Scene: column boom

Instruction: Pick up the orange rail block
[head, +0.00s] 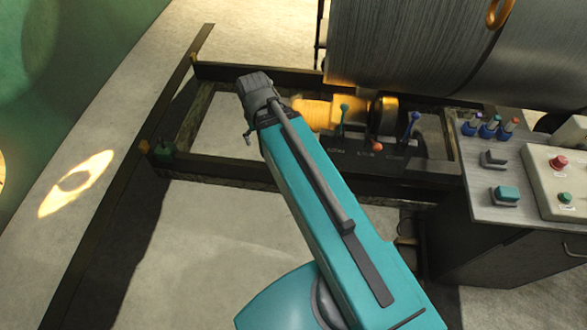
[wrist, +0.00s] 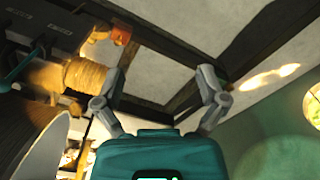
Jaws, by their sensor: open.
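In the head view, a small orange block (head: 144,147) sits at the long dark rail on the left, beside a green piece. In the head view, my arm's end reaches over the frame and the fingers are mostly hidden.
A large cable drum (head: 410,45) fills the back. A control desk (head: 490,182) stands at the right. The pale floor (head: 225,130) inside the frame's left part is clear.

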